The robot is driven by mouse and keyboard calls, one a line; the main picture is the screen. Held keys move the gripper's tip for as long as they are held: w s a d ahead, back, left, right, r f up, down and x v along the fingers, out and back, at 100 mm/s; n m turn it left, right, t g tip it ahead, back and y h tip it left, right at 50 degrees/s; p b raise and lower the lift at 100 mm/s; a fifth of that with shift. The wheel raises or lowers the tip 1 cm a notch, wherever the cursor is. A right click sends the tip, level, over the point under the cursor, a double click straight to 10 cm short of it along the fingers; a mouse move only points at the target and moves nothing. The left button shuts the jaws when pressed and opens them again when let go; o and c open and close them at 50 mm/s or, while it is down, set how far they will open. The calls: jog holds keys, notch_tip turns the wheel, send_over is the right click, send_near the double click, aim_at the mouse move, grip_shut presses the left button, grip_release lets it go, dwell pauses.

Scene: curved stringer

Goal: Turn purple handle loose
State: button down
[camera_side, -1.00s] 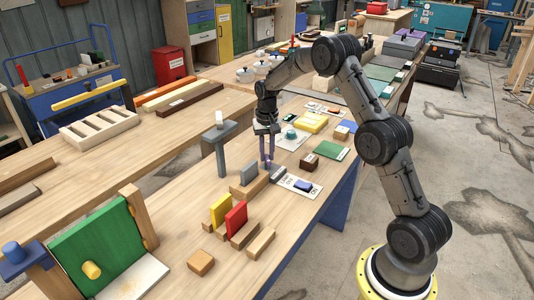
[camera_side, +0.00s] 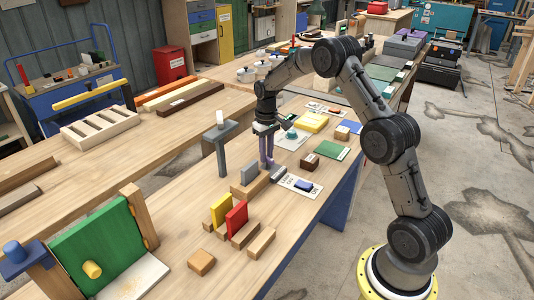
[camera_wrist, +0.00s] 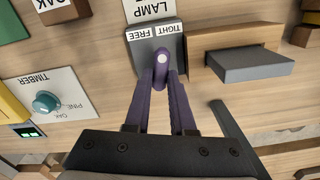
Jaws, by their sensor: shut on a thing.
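The purple handle (camera_wrist: 162,58) shows in the wrist view as a rounded end with a pale dot. It stands at the edge of a grey block (camera_wrist: 152,43) with white labels reading FREE and TIGHT, upside down in this view. My gripper (camera_wrist: 161,78) is shut on the handle, with its two long purple-grey fingers converging there. The fingers hide the handle's lower part and its exact angle. In the side view my gripper (camera_side: 267,164) points straight down at the bench, beside a grey block on wood (camera_side: 249,174); the handle is too small to separate there.
A LAMP card (camera_side: 300,185) lies close by. A grey T-shaped post (camera_side: 221,145) stands left of my gripper. Yellow (camera_side: 220,209) and red plates (camera_side: 237,218) stand nearer the front. A teal knob (camera_wrist: 45,103) sits on a TIMBER card.

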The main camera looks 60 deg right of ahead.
jog(key=n, duration=0.6)
jog(key=shift+a+r+n, duration=0.1)
jog(key=shift+a+n, duration=0.1)
jog(key=shift+n, duration=0.1)
jog(key=n, duration=0.5)
jog(key=shift+a, duration=0.15)
jog(key=shift+n, duration=0.3)
jog(key=c, duration=0.8)
grip_release()
jog(key=shift+s, duration=0.1)
jog(key=shift+o, duration=0.2)
notch_tip(320, 180, up, 14)
